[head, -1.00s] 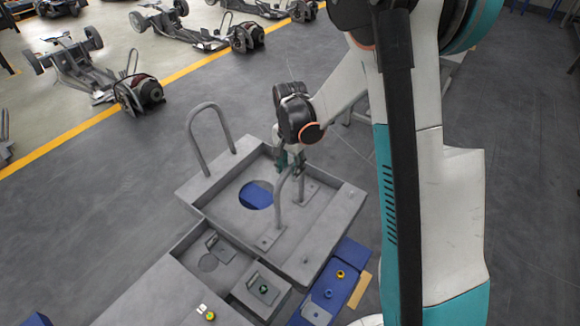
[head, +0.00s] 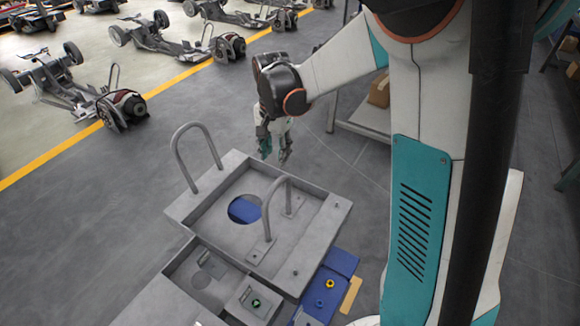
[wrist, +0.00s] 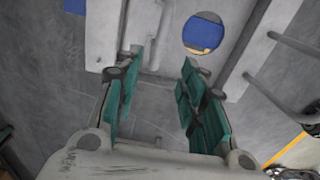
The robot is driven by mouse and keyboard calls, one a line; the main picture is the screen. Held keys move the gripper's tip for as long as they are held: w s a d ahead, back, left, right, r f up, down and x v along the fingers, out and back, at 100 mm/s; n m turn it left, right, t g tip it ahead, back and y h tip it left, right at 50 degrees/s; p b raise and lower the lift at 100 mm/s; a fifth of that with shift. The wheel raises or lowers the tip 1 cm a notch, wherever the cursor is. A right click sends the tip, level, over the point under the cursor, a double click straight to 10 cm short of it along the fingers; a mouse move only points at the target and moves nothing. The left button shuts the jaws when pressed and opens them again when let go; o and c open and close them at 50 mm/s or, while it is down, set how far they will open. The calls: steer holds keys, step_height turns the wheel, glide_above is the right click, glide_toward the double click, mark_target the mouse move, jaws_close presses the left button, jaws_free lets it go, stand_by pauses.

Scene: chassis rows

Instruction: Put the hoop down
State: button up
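Two grey U-shaped hoops stand upright on a grey tray-like panel (head: 318,232) in the head view. The nearer hoop (head: 266,212) is on the right side, its feet on small plates beside the round opening. The other hoop (head: 213,150) is at the panel's left edge. My gripper (head: 275,153) is beyond the panel's far edge, apart from both hoops. In the wrist view my gripper (wrist: 160,75) has its teal fingers spread with nothing between them, only floor and the panel's edge behind.
A blue surface (head: 243,210) shows through the round opening. A lower grey tray (head: 165,300) and blue blocks (head: 340,262) adjoin the panel in front. A shelf rack with a brown box (head: 380,90) stands behind. Chassis (head: 65,80) line the far left; floor between is clear.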

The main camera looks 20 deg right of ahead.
steer(key=s+r+n+t, duration=0.3)
steer(key=s+r+n, duration=0.2)
steer(key=s+r, duration=0.55)
steer(key=s+r+n+t, duration=0.1)
steer(key=s+n+t, duration=0.3)
steer(key=s, duration=0.8)
steer(key=shift+a+n, duration=0.45)
steer(key=shift+n, duration=0.25)
steer(key=shift+c, duration=0.6)
